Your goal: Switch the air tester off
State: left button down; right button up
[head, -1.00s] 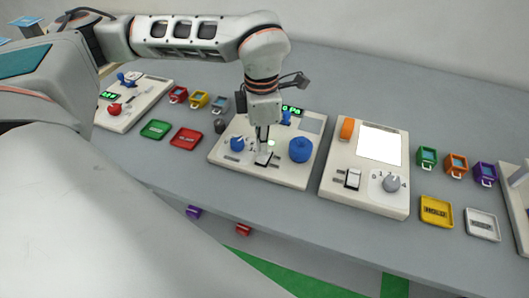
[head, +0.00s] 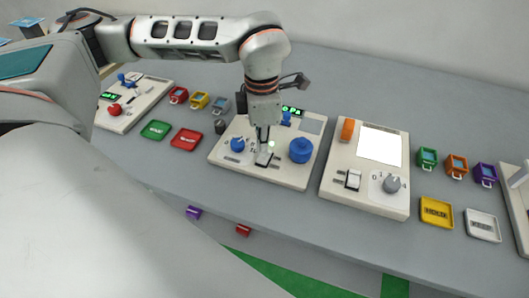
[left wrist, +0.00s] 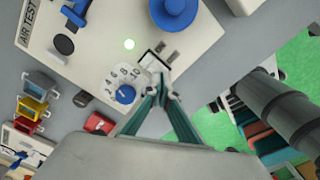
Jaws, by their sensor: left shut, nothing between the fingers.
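The air tester (head: 225,151) is a cream panel in the middle of the counter; it also shows in the left wrist view (left wrist: 85,78), with "AIR TEST" lettering at its edge. Its black-and-white rocker switch (head: 264,157) is at the front, seen also in the left wrist view (left wrist: 152,64). My right gripper is not in view.
The tester carries a big blue knob (head: 300,150) and a small blue dial (head: 237,144). Another cream device (head: 337,188) with a white screen stands to the right. Red (head: 186,139) and green (head: 156,130) trays lie to the left.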

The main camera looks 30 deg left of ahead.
aim_at(262, 158)
pick_arm(q)
jog(key=shift+f, duration=0.35)
dwell(0.3)
jog(key=shift+f+b, duration=0.6)
jog(key=shift+f, duration=0.2)
dwell(0.4)
jog(key=shift+r+p, duration=1.6)
jog(key=shift+r, duration=0.65)
jog(key=shift+r+p, duration=0.9)
jog(key=shift+r, duration=0.45)
jog(key=shift+f, duration=0.1)
